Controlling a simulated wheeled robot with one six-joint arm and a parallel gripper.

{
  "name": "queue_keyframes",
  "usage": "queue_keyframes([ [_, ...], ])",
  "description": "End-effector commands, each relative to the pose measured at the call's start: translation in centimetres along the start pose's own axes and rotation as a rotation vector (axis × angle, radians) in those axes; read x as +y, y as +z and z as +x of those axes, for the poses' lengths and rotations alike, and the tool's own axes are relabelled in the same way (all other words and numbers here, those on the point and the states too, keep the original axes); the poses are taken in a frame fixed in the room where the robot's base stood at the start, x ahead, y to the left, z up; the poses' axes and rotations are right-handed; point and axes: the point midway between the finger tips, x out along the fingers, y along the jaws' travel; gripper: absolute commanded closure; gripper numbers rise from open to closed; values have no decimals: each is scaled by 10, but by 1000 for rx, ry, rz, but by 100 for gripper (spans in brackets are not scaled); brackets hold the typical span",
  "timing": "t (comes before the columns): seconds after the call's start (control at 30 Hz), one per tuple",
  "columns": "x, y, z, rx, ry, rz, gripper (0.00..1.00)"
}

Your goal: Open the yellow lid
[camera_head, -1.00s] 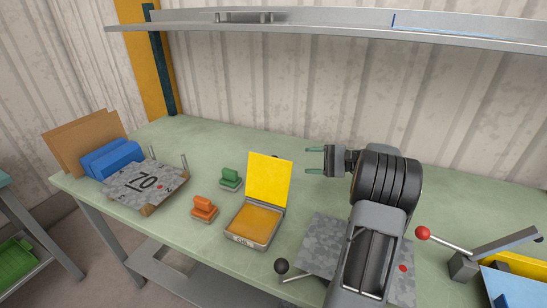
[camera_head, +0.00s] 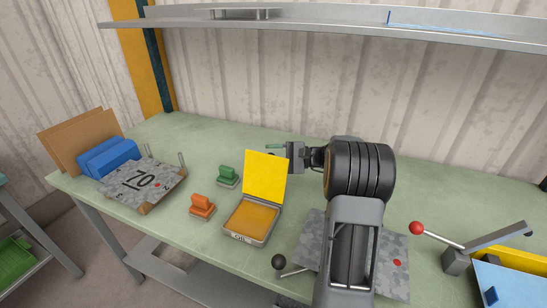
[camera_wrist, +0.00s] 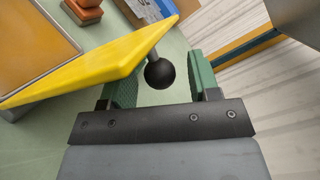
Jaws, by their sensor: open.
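The yellow lid (camera_head: 264,175) stands raised, close to upright, at the back edge of a shallow grey box (camera_head: 240,237) with an orange-yellow inside (camera_head: 252,214). In the wrist view the lid (camera_wrist: 98,68) shows edge-on, with a black ball knob (camera_wrist: 159,74) on a short grey rod beside it. My gripper (camera_head: 282,150) is behind the lid's upper right corner. In the wrist view its green fingers (camera_wrist: 162,84) are apart, with the knob between or just ahead of them. Contact with the knob cannot be told. The lid hides part of the fingers in the head view.
Orange (camera_head: 201,206) and green (camera_head: 227,176) stamp-like blocks stand left of the box. A grey plate marked 70 (camera_head: 140,181) and a blue block (camera_head: 106,158) lie farther left. A red-knobbed lever (camera_head: 440,237) is at right. A shelf (camera_head: 330,26) hangs above.

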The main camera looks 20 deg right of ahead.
Motion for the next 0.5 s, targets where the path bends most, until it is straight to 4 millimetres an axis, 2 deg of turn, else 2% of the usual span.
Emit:
queue_keyframes([
  [0.1, 0, 0, 0, 0, 0, 0, 44],
  [0.5, 0, 0, 0, -1, 0, 0, 82],
])
